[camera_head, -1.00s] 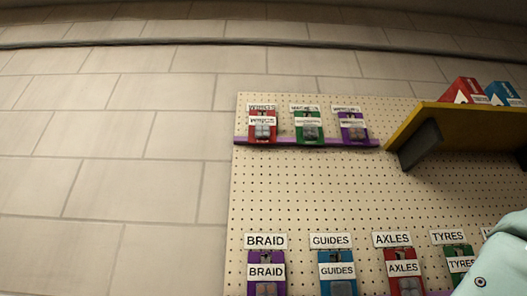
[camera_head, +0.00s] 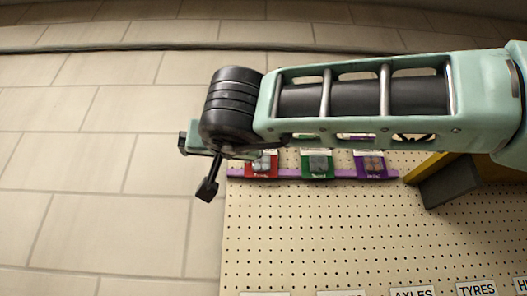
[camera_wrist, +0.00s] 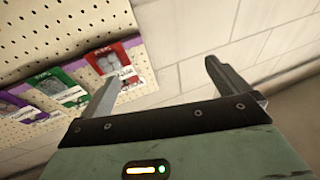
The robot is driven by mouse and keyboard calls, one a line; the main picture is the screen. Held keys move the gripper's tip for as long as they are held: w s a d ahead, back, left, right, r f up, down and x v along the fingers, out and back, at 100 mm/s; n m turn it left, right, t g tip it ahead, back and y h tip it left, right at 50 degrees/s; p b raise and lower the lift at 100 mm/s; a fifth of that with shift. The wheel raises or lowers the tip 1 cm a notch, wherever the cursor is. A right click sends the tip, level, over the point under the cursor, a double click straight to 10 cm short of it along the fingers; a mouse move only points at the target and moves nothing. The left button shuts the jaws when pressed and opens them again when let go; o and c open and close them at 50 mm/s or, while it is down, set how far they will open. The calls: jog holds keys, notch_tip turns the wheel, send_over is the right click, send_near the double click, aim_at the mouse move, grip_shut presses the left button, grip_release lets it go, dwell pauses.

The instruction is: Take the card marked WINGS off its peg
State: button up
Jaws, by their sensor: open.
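In the head view a red card (camera_head: 262,172), a green card (camera_head: 317,168) and a purple card (camera_head: 370,168) hang in the upper row of the pegboard. My arm hides their tops and labels, so I cannot read which is WINGS. In the wrist view the red card (camera_wrist: 113,58) is nearest, then the green card (camera_wrist: 55,88) and the purple card (camera_wrist: 14,105); their print is too small to read. My gripper (camera_wrist: 162,76) is open and empty. Its left finger overlaps the red card's lower edge in the picture; contact cannot be told.
A purple strip (camera_head: 290,173) runs along the cards' lower edge. A yellow shelf with a grey bracket (camera_head: 450,185) juts out at the right. Labels such as TYRES (camera_head: 476,289) show below. Bare block wall (camera_head: 90,220) lies left of the board.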

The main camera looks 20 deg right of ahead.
jog(key=s+d+r+m+g+h+p, duration=0.3)
jog(key=s+d+r+g+h, duration=0.15)
jog(key=d+r, duration=0.35)
jog(key=shift+t, duration=0.35)
jog(key=p+x, duration=0.1)
jog(key=x, duration=0.4)
jog(key=p+x, duration=0.2)
jog(key=x, duration=0.4)
jog(key=p+x, duration=0.2)
jog(key=x, duration=0.4)
jog(key=shift+w+a+f, duration=0.2)
jog(key=shift+w+f, duration=0.05)
jog(key=shift+w, duration=0.05)
jog(key=shift+c, duration=0.3)
jog(key=c, duration=0.9)
jog(key=shift+o, duration=1.3)
jog(key=shift+c, duration=0.8)
jog(key=shift+r+p, duration=0.5)
jog(key=shift+p, duration=0.45)
